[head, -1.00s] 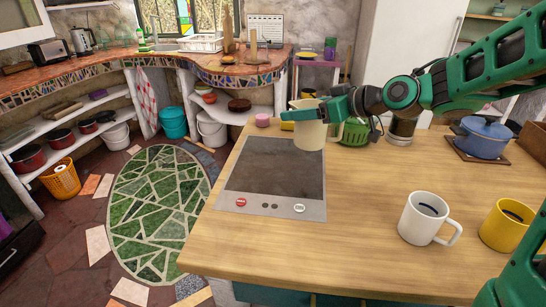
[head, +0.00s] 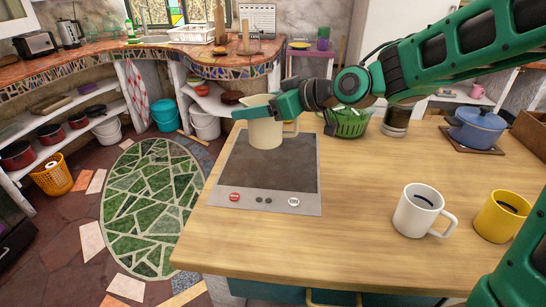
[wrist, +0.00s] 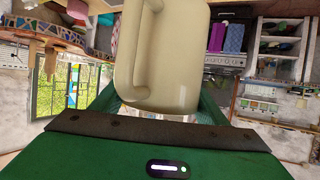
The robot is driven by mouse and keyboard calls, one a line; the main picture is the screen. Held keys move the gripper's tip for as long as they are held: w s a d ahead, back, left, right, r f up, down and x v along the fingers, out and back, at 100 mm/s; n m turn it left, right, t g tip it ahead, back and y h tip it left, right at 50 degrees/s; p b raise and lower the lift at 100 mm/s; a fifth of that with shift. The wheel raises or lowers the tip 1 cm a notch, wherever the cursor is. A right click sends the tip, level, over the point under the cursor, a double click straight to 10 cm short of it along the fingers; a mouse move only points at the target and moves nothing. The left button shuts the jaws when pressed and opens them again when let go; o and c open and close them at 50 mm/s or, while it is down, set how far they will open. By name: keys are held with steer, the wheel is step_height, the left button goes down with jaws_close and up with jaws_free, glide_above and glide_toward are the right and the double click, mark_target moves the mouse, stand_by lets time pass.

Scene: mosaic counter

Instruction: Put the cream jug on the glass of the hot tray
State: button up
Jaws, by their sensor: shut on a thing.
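The cream jug (head: 265,131) is held upright in my gripper (head: 287,106), which is shut on it from the right in the head view. The hot tray (head: 266,199) lies flat on the wooden counter, with dark glass (head: 270,171) and a light front strip with a red and a white knob. The jug's base overlaps the far part of the glass in the head view; I cannot tell whether it touches. In the wrist view the jug (wrist: 170,60) fills the middle, with its handle at the left. The glass is not visible there.
A white mug (head: 417,211) and a yellow mug (head: 497,217) stand at the right of the wooden counter (head: 350,195). A green basket (head: 349,124), a dark jar (head: 396,122) and a blue pot (head: 477,134) stand behind. The near glass is bare.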

steer(key=s+a, duration=0.2)
steer(key=a, duration=0.2)
steer(key=shift+n, duration=0.4)
steer(key=shift+w+d+f, duration=1.15)
steer(key=shift+d+f, duration=0.3)
steer(key=shift+f, duration=0.35)
steer(key=shift+w+d+f, duration=1.15)
steer(key=shift+d+f, duration=0.3)
steer(key=shift+f, duration=0.35)
steer(key=shift+w+d+f, duration=1.15)
steer(key=shift+d+f, duration=0.3)
steer(key=shift+f, duration=0.35)
steer(key=shift+f, duration=0.1)
steer(key=o, duration=1.5)
steer(key=shift+g, duration=0.3)
steer(key=v, duration=1.2)
steer(key=shift+f, duration=0.15)
